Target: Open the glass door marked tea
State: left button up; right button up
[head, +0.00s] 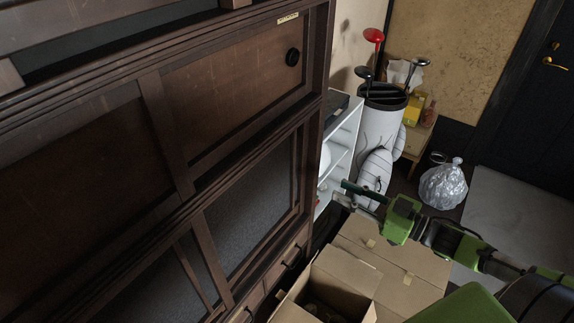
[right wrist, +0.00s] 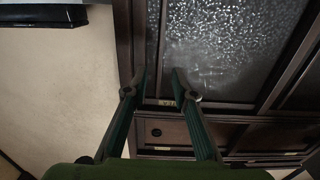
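A dark wooden cabinet (head: 180,165) fills the left of the head view. Its upper sliding panel (head: 235,85) has a round black pull (head: 292,57), with a small pale label (head: 287,18) above, too small to read. Textured glass doors (head: 255,200) sit below; one also shows in the right wrist view (right wrist: 225,45). A small label (right wrist: 167,102) there lies on the frame between my fingertips in the picture, its text unreadable. My right gripper (head: 341,192) is open and empty, fingers apart in the right wrist view (right wrist: 159,75), in front of the cabinet's right side. My left gripper is not in view.
Cardboard boxes (head: 392,270), one open, stand below my right arm. A white shelf (head: 342,150) and a golf bag (head: 380,125) are beyond the cabinet. A silvery bag (head: 443,185) sits on the floor. Cabinet drawers (head: 290,255) are low down.

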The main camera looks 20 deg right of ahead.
aim_at(295, 168)
jog(key=p+x, duration=0.1)
jog(key=x, duration=1.2)
jog(key=shift+w+a+r, duration=0.15)
jog(key=shift+a+r, duration=0.05)
jog(key=shift+a, duration=0.1)
grip_shut()
